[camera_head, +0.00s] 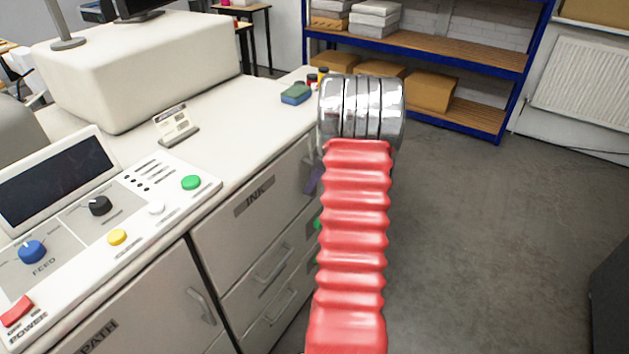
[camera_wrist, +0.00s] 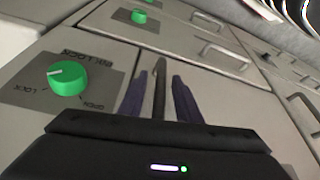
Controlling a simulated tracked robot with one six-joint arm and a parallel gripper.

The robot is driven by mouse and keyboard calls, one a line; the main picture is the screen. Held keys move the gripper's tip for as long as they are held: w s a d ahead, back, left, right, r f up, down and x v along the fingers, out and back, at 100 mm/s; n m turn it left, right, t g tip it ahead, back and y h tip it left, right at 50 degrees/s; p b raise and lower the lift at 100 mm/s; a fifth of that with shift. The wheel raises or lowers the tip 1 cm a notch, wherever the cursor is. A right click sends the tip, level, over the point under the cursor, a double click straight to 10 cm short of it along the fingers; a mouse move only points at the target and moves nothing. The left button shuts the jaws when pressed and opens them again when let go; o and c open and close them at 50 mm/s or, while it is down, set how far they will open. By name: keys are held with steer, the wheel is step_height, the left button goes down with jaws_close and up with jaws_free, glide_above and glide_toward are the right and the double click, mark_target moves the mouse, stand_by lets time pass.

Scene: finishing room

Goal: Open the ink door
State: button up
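The ink door (camera_head: 225,229) is a pale panel labelled INK on the front of the white machine, and it looks closed. My gripper's dark blue fingers (camera_wrist: 160,98) are apart, one on each side of the door's upright bar handle (camera_wrist: 158,80). Narrow gaps show between fingers and bar. A green ink lock knob (camera_wrist: 68,78) with LOCK and OPEN marks is beside the handle; its white pointer is toward the LOCK side. In the head view my red arm hides most of the gripper (camera_head: 314,178) and the handle.
A control panel (camera_head: 120,215) with knobs and buttons is on the machine top. Other doors and drawers with bar handles (camera_head: 275,262) are nearby. A green sponge (camera_head: 296,94) lies on the counter. Blue shelving (camera_head: 440,50) stands behind.

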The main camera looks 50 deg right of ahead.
steer(key=shift+f, duration=0.1)
steer(key=shift+c, duration=0.4)
jaws_close()
steer(key=shift+d, duration=0.15)
